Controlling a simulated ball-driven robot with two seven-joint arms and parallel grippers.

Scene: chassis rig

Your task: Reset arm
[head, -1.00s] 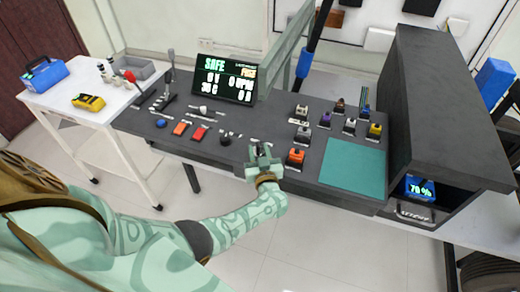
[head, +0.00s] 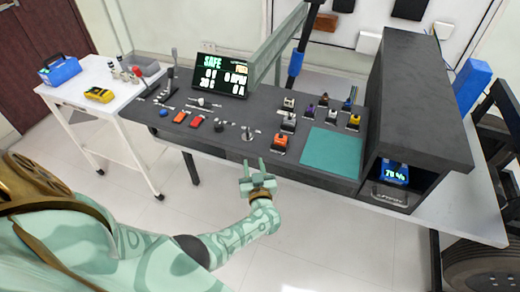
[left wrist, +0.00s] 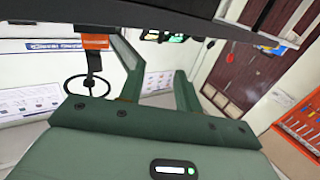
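My left gripper (head: 257,165) is in front of the front edge of the dark control console (head: 325,120). Its two pale green fingers point toward the console and stand apart, with nothing between them. In the left wrist view the fingers (left wrist: 155,80) also show a clear gap and hold nothing. A small metallic knob or lever (head: 247,134) stands on the console just beyond the fingertips, apart from them. My right gripper does not show in any view.
A screen reading SAFE (head: 221,77) stands at the console's back. Red and orange buttons (head: 196,121), several small coloured blocks (head: 280,143) and a teal mat (head: 331,150) are on top. A white cart (head: 70,75) stands left. Floor in front is clear.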

